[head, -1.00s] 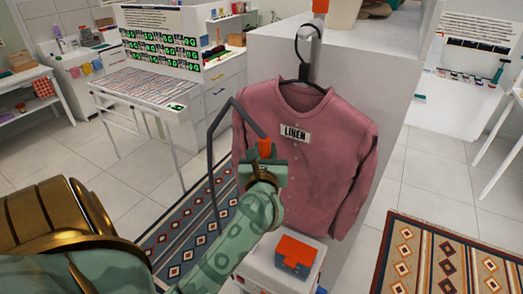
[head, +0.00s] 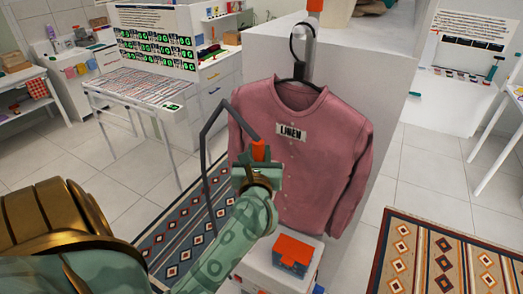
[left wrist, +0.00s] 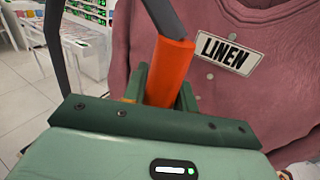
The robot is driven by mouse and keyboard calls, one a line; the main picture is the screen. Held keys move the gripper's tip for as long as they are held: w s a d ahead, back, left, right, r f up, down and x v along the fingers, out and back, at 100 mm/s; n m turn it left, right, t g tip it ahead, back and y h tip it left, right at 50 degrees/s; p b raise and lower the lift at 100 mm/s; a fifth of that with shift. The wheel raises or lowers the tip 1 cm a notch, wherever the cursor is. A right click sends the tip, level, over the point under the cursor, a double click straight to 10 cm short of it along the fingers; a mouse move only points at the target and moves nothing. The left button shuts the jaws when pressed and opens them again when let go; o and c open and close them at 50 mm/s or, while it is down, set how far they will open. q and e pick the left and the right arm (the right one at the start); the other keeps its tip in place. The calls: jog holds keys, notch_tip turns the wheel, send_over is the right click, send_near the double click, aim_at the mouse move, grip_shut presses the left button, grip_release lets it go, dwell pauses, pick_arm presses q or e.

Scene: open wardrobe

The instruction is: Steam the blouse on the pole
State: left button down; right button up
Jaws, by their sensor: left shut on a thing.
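The pink blouse (head: 311,165) hangs on a dark hanger on the pole (head: 305,55), with a white label reading LINEN on its chest. It also shows in the left wrist view (left wrist: 240,105), close behind the gripper. My left gripper (head: 257,170) is shut on an orange steamer handle (head: 259,150), which also shows between the fingers in the left wrist view (left wrist: 170,72). A grey hose (head: 206,150) loops up from the handle and down to the left. The handle is in front of the blouse's left side; I cannot tell whether it touches. My right gripper is not in view.
A white unit with an orange block (head: 291,255) on top stands below the blouse. A pale wall panel (head: 363,95) is behind the blouse. A white table (head: 130,88) stands at the back left. Patterned rugs (head: 440,255) lie on the tiled floor.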

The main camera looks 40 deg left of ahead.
pick_arm(q)
jog(key=shift+s+d, duration=0.2)
jog(key=shift+s, duration=0.7)
jog(key=shift+s+d, duration=0.25)
jog(key=shift+s, duration=0.7)
jog(key=shift+s+d, duration=0.2)
jog(key=shift+s, duration=0.7)
